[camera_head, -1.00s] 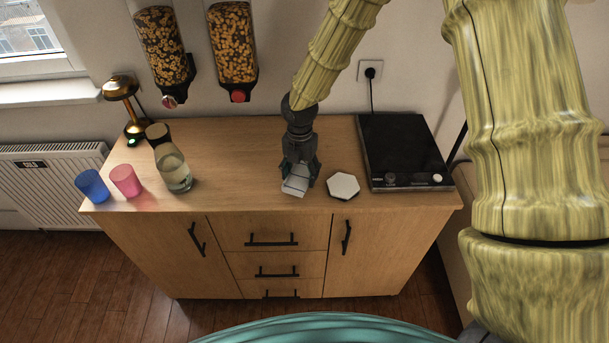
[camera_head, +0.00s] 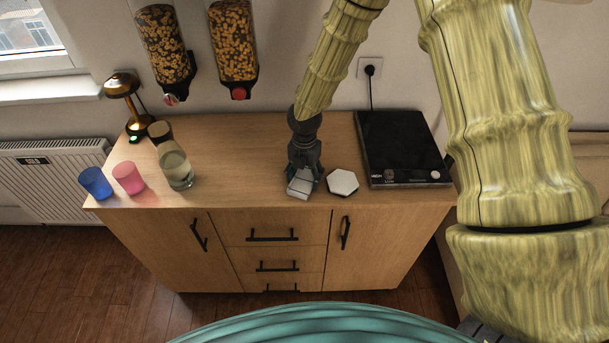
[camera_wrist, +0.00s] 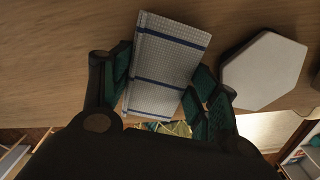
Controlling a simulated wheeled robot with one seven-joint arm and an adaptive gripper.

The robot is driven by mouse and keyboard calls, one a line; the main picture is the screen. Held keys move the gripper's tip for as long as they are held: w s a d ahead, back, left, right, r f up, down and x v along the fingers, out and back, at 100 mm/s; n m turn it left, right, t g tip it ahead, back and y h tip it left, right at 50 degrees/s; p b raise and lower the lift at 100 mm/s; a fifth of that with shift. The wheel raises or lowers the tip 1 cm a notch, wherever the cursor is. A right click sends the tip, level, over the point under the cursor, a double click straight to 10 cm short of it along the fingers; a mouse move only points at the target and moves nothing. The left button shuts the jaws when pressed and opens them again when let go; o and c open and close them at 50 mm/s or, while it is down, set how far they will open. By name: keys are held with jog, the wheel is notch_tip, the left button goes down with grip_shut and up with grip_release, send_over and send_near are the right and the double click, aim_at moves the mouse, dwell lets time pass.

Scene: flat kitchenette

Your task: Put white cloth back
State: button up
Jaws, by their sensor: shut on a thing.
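The white cloth (camera_head: 299,188) is a folded piece near the front edge of the wooden counter. In the wrist view the cloth (camera_wrist: 166,62) shows a fine grid weave and dark blue stripes. My gripper (camera_head: 304,172) points down at it. In the wrist view the fingers of my gripper (camera_wrist: 160,88) are on either side of the cloth and shut on it. The cloth's lower end is partly hidden by the gripper. I cannot tell whether the cloth touches the counter.
A white hexagonal coaster (camera_head: 342,182) lies just right of the gripper. A black hob (camera_head: 400,150) is at the counter's right. A glass carafe (camera_head: 176,168), pink cup (camera_head: 129,178), blue cup (camera_head: 96,183) and brass lamp (camera_head: 127,98) stand left. The counter's middle (camera_head: 240,160) is clear.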

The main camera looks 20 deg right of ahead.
aim_at(304, 176)
jog(key=o, duration=1)
jog(key=shift+f, duration=0.1)
jog(key=shift+r+b, duration=1.55)
jog(key=shift+r, duration=4.65)
